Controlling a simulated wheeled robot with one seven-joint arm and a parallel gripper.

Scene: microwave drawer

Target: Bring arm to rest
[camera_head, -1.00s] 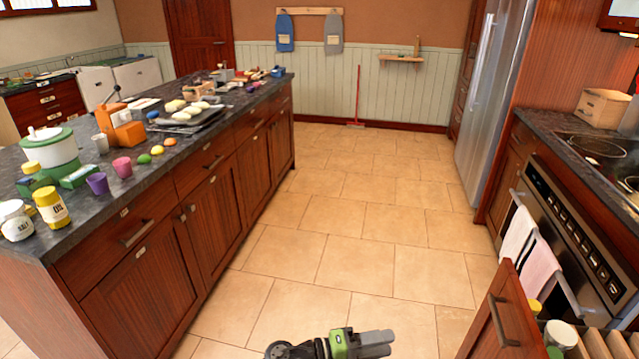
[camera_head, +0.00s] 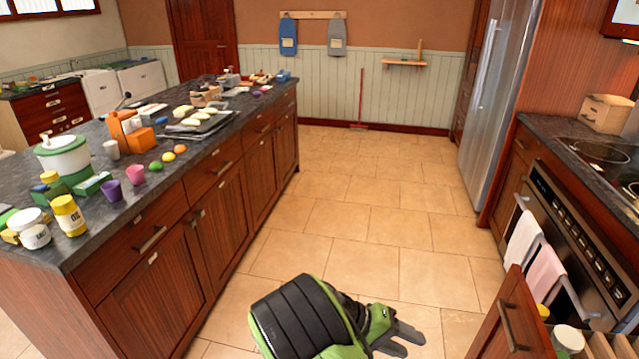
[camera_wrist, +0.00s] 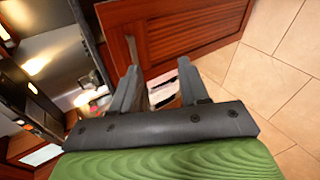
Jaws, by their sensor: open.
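My gripper (camera_head: 402,342) is at the bottom of the head view, low over the tiled floor between the island and the oven side, with my green and black arm behind it. In the wrist view my gripper (camera_wrist: 157,85) shows two grey fingers apart with nothing held between them. Past the fingers, the wrist view shows an open wooden drawer front (camera_wrist: 170,30) with its dark handle, and the tiled floor. The same drawer front (camera_head: 508,320) stands to the right of my gripper in the head view, apart from it.
The island (camera_head: 130,275) with bottles, cups and trays on top runs along the left. The open drawer holds jars (camera_head: 568,338). The oven (camera_head: 575,250) with hanging towels (camera_head: 522,238) and the fridge (camera_head: 487,110) line the right. The tiled floor (camera_head: 350,215) between is clear.

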